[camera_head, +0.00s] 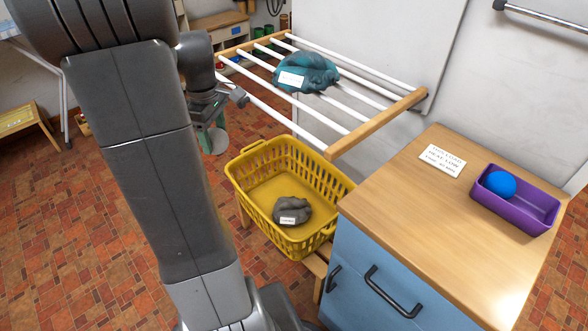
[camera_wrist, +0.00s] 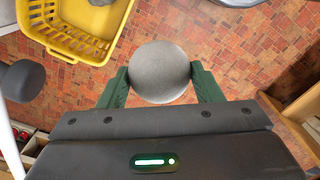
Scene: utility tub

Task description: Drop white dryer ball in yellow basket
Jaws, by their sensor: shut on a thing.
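The white dryer ball (camera_wrist: 160,71) shows light grey in the wrist view, held between the two green fingers of my gripper (camera_wrist: 161,80). My gripper is shut on it, above the tiled floor. The yellow basket (camera_head: 257,183) stands between the drying rack and the blue cabinet in the head view, with a grey cloth bundle (camera_head: 292,211) inside. The basket also shows at the upper left of the wrist view (camera_wrist: 50,42), apart from the ball.
A drying rack (camera_head: 377,121) with a teal cloth (camera_head: 305,72) extends behind and above the basket. A blue cabinet (camera_head: 374,270) with a wooden top stands right of the basket. On it are a note card (camera_head: 442,161) and a purple tray (camera_head: 520,212) holding a blue ball (camera_head: 500,184).

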